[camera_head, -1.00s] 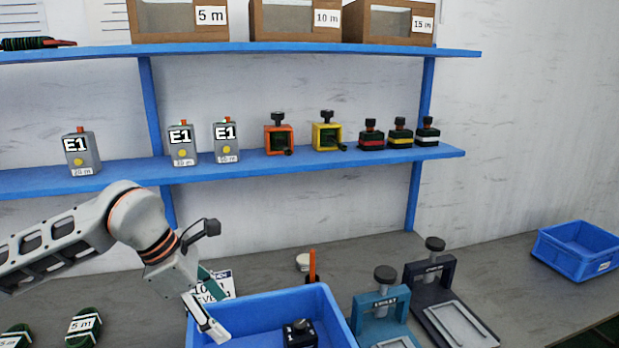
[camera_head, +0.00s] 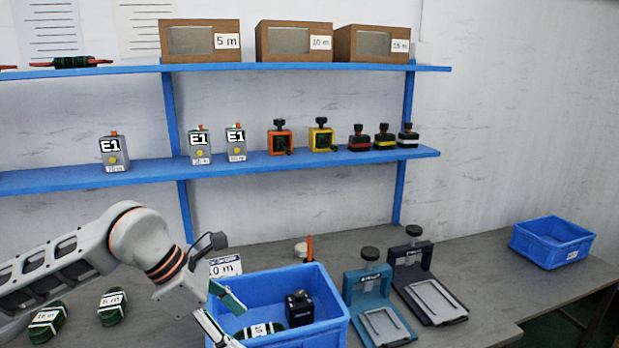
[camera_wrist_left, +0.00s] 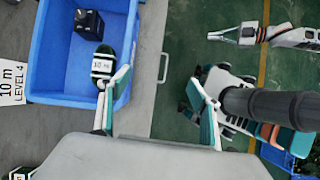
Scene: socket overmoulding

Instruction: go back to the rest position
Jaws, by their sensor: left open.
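My left gripper (camera_head: 228,320) is at the left front corner of the blue crate (camera_head: 330,285). Its two fingers are spread apart with nothing between them, as the left wrist view (camera_wrist_left: 160,85) also shows. In the crate lie a black block (camera_head: 299,309) and a dark green coil with a white label (camera_head: 262,331). In the wrist view the coil (camera_wrist_left: 103,66) reads 10 m and lies close to one finger, overlapping it in the picture; I cannot tell whether they touch. My right gripper (camera_wrist_left: 222,36) shows small at the upper right of the wrist view.
Two green coils (camera_head: 112,306) lie on the bench at left. A teal fixture (camera_head: 372,298) and a dark fixture (camera_head: 425,280) stand right of the crate. An empty-looking blue bin (camera_head: 551,241) is farther right. The blue shelf (camera_head: 330,158) holds grey boxes and clamps.

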